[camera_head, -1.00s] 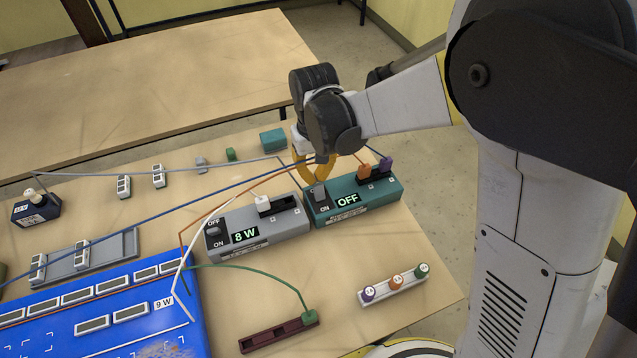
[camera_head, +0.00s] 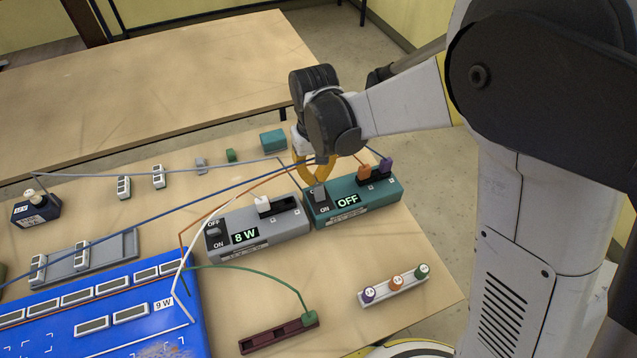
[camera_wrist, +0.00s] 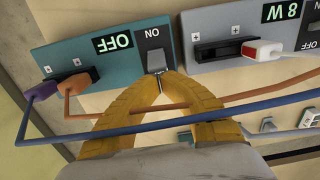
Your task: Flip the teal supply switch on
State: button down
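The teal supply (camera_head: 375,202) stands on the table, and its display (camera_head: 347,200) reads OFF. Its grey switch (camera_head: 320,193) is at the left end of its top in the head view. In the wrist view, the teal supply (camera_wrist: 85,68) is upside down, with the switch (camera_wrist: 155,60) by the ON label. My gripper (camera_wrist: 159,76) has yellow fingers whose tips come together right at the switch lever. Whether they touch or pinch the lever is hard to tell. In the head view, my gripper (camera_head: 318,178) is partly hidden behind my wrist.
A grey supply (camera_head: 270,238) reading 8 W stands just left of the teal one. Orange (camera_head: 364,172) and purple (camera_head: 386,165) plugs sit in the teal supply. Blue and orange cables cross in front of my fingers in the wrist view. A blue panel (camera_head: 140,336) lies at lower left.

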aim_at(321, 197)
jog(key=shift+s, duration=0.15)
jog(key=shift+s+d, duration=0.4)
jog(key=shift+s, duration=0.3)
jog(key=shift+s+d, duration=0.35)
jog(key=shift+s, duration=0.35)
jog(key=shift+w+a, duration=0.3)
jog(key=shift+w, duration=0.3)
notch_tip(321, 197, up, 7)
jog(key=p, duration=0.5)
